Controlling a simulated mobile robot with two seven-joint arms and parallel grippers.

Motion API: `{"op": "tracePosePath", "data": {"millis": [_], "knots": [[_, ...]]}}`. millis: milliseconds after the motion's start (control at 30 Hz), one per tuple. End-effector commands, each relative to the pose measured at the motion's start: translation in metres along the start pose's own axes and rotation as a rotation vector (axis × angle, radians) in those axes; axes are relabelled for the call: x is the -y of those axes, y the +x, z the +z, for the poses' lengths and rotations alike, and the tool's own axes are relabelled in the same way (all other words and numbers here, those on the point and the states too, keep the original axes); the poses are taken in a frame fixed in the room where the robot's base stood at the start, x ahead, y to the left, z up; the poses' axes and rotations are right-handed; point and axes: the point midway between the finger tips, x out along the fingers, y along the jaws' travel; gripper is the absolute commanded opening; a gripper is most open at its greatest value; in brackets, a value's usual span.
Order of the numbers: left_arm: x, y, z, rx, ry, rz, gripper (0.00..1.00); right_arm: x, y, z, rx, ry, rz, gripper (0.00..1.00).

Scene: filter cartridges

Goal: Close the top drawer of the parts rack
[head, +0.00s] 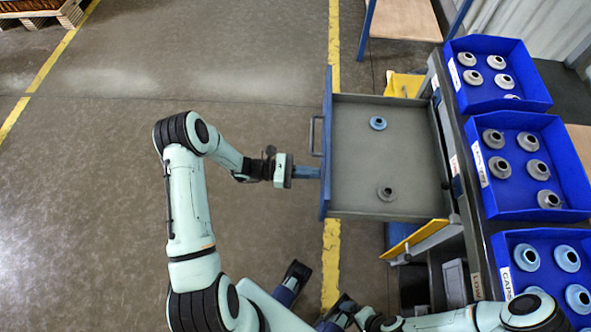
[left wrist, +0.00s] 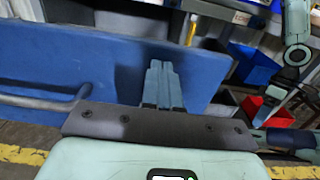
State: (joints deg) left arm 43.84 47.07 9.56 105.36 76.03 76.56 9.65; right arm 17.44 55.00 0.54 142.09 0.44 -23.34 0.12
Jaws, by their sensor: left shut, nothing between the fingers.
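The top drawer (head: 352,160) is pulled out to the left of the parts rack (head: 476,232). Its blue front panel (head: 326,205) faces left and carries a grey bar handle (head: 314,137). My left gripper (head: 309,172) is shut and empty, its fingers pointing at the front panel, just below the handle in the head view. The left wrist view shows the shut fingers (left wrist: 163,85) in front of the blue panel (left wrist: 95,65), beside the handle (left wrist: 40,102). Whether they touch cannot be told. My right arm (head: 450,322) shows at the bottom; its gripper is unclear.
A blue ringed part (head: 377,123) and a grey one (head: 386,194) lie in the drawer. Blue bins (head: 492,100) with several parts stand on the rack. A yellow flap (head: 412,240) sits below the drawer's near side.

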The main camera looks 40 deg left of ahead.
Motion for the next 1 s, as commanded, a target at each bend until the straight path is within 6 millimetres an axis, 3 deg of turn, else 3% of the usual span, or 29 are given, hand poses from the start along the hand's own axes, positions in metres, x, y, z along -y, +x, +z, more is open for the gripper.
{"op": "tracePosePath", "data": {"millis": [667, 867, 1000], "knots": [[0.0, 0.017, 0.0, 0.001, 0.001, -0.002, 0.0, 0.0, 0.0, 0.0, 0.0, 0.0, 0.0, 0.98], [0.001, 0.046, 0.0, 0.003, 0.001, -0.004, 0.0, 0.0, 0.001, -0.001, -0.002, 0.0, 0.0, 0.98], [0.001, 0.08, 0.0, 0.004, 0.0, -0.005, 0.0, 0.0, 0.002, -0.001, -0.004, 0.0, -0.001, 0.98]]}}
